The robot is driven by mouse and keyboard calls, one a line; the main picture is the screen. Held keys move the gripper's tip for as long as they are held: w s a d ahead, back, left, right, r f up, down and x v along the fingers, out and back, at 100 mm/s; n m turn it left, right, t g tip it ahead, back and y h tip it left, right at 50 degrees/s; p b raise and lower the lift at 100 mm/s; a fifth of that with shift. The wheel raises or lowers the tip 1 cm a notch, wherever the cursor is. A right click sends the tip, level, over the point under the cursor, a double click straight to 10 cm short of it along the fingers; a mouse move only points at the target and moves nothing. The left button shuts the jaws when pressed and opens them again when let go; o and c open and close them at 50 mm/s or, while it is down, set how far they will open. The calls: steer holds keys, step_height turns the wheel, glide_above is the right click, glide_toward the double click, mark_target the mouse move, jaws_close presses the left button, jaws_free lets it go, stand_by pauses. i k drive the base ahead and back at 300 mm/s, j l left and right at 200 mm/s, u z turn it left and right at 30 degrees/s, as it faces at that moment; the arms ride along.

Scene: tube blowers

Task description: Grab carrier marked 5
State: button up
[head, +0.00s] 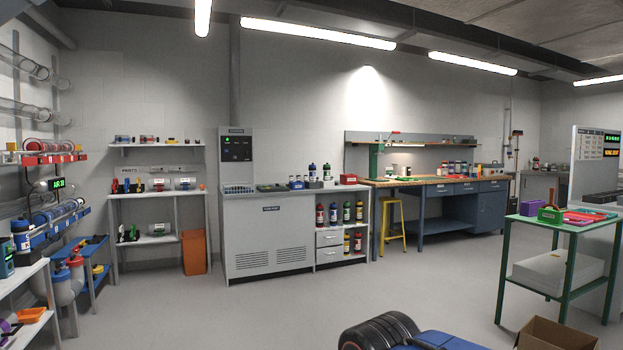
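Several small capped cylinders that look like carriers stand in the grey cabinet by the back wall. On its upper shelf are a red-banded one (320,214), another with red (333,213) and two with green (346,211). Lower down is a yellow-banded one (346,243) beside a red one (357,243). A white-and-blue one (21,235) stands on the left shelf. Their markings are too small to read, so I cannot tell which is carrier 5. My gripper is not in view.
A green-framed cart (557,228) stands at right, with an open cardboard box (556,334) in front. A yellow stool (391,222) stands by the blue workbench (440,205). An orange bin (194,252) is at left. The middle floor (270,310) is clear.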

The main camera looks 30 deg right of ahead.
mark_target(312, 169)
steer(key=z, duration=0.35)
steer(key=i+z, duration=0.15)
steer(key=i, duration=5.85)
